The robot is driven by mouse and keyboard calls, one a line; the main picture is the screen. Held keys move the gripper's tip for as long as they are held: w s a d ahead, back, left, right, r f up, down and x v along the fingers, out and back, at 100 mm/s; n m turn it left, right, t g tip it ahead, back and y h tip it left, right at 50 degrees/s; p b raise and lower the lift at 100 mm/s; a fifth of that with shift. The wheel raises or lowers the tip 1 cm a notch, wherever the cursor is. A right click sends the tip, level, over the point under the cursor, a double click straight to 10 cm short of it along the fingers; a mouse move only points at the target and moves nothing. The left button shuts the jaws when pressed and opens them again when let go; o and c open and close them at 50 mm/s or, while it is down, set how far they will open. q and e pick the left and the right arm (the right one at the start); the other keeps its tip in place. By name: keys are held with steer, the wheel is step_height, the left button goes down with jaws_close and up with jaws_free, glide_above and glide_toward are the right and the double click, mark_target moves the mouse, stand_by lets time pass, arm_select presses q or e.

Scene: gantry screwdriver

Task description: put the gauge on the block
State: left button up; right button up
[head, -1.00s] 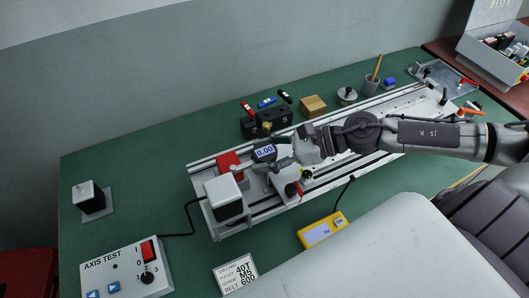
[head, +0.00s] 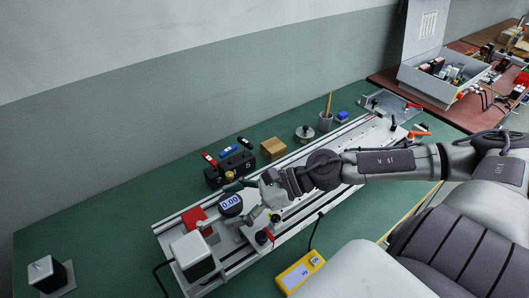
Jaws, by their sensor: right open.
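The gauge (head: 230,203), a dark round dial with a lit display reading 0.00, is over the left part of the aluminium rail bed. My right gripper (head: 246,196) is just to its right, open, with its fingers close around or beside the gauge; I cannot tell whether they touch it. Two block-like things stand behind the bed: a black block (head: 240,164) with red, blue and black handled pieces at its top, and a plain tan block (head: 273,148) with a bare top. My left gripper is out of view.
The rail bed (head: 300,222) runs diagonally across the green bench. A red block (head: 193,219) and a white-topped motor (head: 191,249) are at its left end. A round metal piece (head: 304,133) and a cup (head: 325,121) stand behind it. A yellow meter (head: 300,272) lies in front.

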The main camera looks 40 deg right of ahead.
steer(key=shift+p+v, duration=0.3)
steer(key=shift+v, duration=0.65)
steer(key=p+v, duration=0.4)
steer(key=p, duration=0.1)
steer(key=shift+r, duration=0.35)
steer(key=shift+f+p+v, duration=0.15)
steer(key=shift+p+v, duration=0.5)
steer(key=shift+v, duration=0.65)
steer(key=shift+f+p+v, duration=0.15)
steer(key=shift+p+v, duration=0.45)
steer(key=shift+v, duration=0.7)
steer(key=shift+s+d, duration=0.1)
